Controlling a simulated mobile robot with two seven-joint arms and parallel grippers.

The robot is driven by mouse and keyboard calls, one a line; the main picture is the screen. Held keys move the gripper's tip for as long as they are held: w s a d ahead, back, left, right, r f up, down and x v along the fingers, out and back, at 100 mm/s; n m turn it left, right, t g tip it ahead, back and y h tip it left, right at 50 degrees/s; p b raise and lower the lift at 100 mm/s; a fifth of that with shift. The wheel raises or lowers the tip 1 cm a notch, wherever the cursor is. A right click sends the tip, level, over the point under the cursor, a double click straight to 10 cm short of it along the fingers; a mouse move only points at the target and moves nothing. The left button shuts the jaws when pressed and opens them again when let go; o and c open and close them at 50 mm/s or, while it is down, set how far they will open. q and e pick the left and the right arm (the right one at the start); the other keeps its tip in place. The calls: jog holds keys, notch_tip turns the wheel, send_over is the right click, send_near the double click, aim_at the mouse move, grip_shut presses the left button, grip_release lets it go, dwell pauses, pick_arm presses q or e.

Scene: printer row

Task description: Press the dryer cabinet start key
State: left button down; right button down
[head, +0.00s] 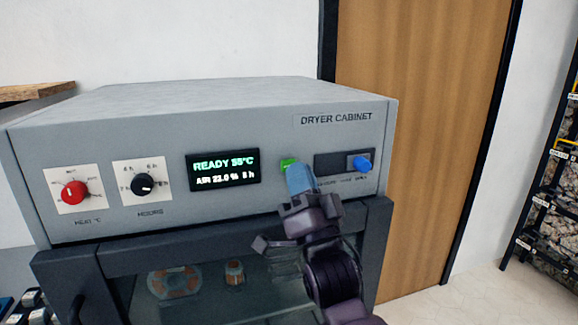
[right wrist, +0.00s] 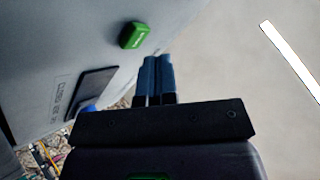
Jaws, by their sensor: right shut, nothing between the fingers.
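The dryer cabinet (head: 250,105) is a grey box with a control panel on its front. Its green start key (head: 289,164) is right of the display and partly hidden behind my right gripper (head: 296,172). In the right wrist view the green key (right wrist: 134,35) stands out from the panel, left of and beyond the fingertips (right wrist: 156,58). The right gripper is shut with its blue fingers together and nothing between them. The fingertips are close to the key; a gap shows in the wrist view. My left gripper is not in view.
The display (head: 224,169) reads READY 55°C. A red heat knob (head: 74,192) and a black hours knob (head: 144,185) are to its left. A blue switch (head: 361,164) is right of the key. Below is a glass door with spools behind it. A shelf rack (head: 550,190) stands far right.

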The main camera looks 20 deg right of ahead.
dwell(1.0)
jog(key=shift+w, duration=0.35)
jog(key=shift+w, duration=0.1)
dwell(0.4)
jog(key=shift+w, duration=0.35)
dwell(0.5)
jog(key=shift+s, duration=0.15)
jog(key=shift+s+p, duration=0.4)
jog(key=shift+s, duration=0.25)
